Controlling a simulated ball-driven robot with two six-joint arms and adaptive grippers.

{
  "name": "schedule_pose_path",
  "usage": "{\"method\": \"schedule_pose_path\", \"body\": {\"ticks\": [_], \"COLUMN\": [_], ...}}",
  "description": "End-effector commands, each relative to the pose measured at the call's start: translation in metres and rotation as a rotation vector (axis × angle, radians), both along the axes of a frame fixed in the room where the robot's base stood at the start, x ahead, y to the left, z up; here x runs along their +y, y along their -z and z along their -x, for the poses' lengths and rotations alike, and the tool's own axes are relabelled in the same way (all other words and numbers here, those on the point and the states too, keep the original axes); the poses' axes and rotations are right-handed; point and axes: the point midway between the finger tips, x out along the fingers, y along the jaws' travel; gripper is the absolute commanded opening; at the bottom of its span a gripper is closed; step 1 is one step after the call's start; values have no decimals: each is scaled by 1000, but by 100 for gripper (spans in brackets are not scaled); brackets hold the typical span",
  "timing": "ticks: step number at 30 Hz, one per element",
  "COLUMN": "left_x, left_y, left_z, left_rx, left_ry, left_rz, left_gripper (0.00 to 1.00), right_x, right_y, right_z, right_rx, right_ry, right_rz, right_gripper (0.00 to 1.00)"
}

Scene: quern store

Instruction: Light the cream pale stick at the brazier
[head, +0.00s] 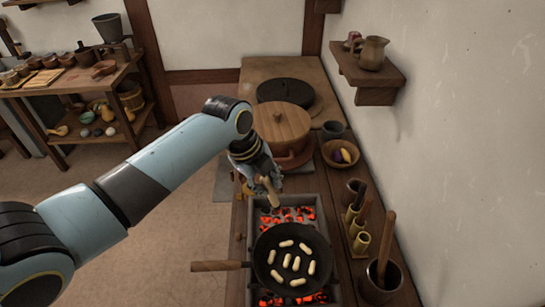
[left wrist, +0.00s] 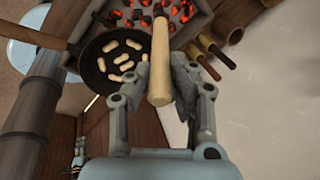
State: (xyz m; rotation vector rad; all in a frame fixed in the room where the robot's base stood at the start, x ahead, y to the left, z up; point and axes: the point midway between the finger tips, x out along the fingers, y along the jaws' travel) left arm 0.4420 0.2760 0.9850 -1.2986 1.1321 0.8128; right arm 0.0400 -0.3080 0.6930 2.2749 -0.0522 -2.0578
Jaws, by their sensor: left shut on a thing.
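My left gripper (head: 264,186) is shut on the cream pale stick (head: 270,192), at the far end of the brazier (head: 255,212). In the left wrist view the stick (left wrist: 160,75) stands between the fingers (left wrist: 163,78). Its far end is darker and overlaps the glowing coals. I cannot tell whether it touches them, and no flame shows on it. The brazier is a grey trough of red coals (head: 290,214). A black pan (head: 262,243) with several pale pieces sits over its middle.
A lidded wooden pot (head: 282,122) stands behind the brazier. To the right are a bowl (head: 341,165), bamboo cups (head: 360,242) and a dark pot (head: 380,283) with a wooden handle, close to the wall. The pan handle (head: 220,266) sticks out left. The floor at left is clear.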

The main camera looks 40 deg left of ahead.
Motion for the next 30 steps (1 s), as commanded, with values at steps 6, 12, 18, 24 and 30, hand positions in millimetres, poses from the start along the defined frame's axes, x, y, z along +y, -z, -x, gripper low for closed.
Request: {"method": "schedule_pose_path", "body": {"ticks": [6, 12, 18, 24, 30], "left_x": [0, 0, 1, 1, 1], "left_y": [10, 30, 49, 67, 85], "left_z": [1, -6, -12, -17, -25], "left_rx": [-20, -18, -19, -18, -18], "left_ry": [0, -1, -1, -1, -1], "left_rz": [-1, -1, -1, -1, -1], "left_gripper": [0, 0, 0, 0, 0], "right_x": [-4, -4, 1, 7, 7], "right_y": [4, 18, 43, 66, 84], "right_z": [0, 0, 0, 0, 1], "right_rx": [0, 0, 1, 1, 1], "right_ry": [-1, -2, 0, 2, 2], "right_rz": [5, 4, -1, -8, -8], "right_gripper": [40, 40, 40, 40, 40]}}
